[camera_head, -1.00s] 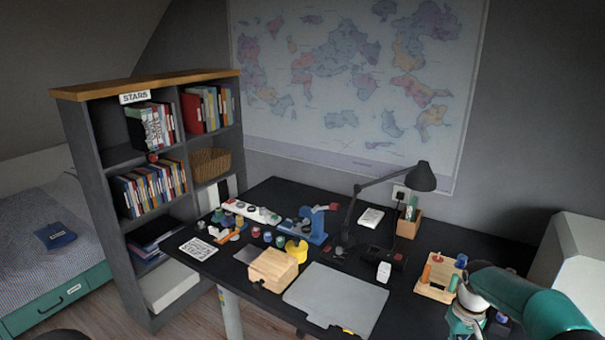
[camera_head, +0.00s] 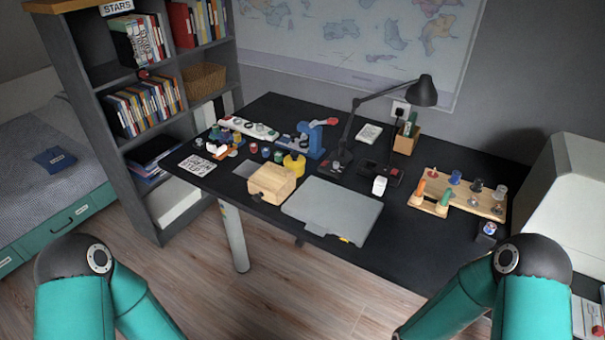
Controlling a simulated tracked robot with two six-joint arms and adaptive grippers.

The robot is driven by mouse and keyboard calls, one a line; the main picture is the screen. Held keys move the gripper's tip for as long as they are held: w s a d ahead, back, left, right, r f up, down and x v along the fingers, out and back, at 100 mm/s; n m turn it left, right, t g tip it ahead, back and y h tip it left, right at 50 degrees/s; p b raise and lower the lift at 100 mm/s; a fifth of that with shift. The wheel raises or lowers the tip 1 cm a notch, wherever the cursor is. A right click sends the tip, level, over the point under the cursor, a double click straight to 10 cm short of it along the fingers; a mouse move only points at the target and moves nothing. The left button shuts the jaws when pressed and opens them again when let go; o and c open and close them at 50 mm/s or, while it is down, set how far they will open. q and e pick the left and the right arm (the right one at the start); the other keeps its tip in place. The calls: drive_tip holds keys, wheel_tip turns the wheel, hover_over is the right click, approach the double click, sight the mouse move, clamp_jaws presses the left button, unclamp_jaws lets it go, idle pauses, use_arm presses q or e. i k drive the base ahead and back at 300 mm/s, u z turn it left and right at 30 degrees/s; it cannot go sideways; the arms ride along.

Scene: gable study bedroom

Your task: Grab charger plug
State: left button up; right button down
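A small white block (camera_head: 380,186), which looks like the charger plug, stands on the black desk (camera_head: 395,232) just right of the grey laptop-like slab (camera_head: 331,210). Its prongs cannot be made out. A wall socket (camera_head: 400,108) behind the desk has something dark at it, too small to tell. My two arms show at the bottom left and bottom right, bent at the elbows. Both grippers are outside the picture, and nothing of mine is near the white block.
A black desk lamp (camera_head: 422,91) and pen holder (camera_head: 406,140) stand behind the block. A wooden peg board (camera_head: 461,193) lies to its right. A wooden box (camera_head: 271,183) and yellow tape roll (camera_head: 294,164) are left. A bookshelf (camera_head: 76,97) stands far left. Floor before the desk is clear.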

sight(380, 183)
drive_tip(key=u, duration=0.05)
drive_tip(key=k, duration=1.25)
drive_tip(key=z, duration=0.55)
drive_tip(key=i, duration=1.8)
drive_tip(key=u, duration=0.7)
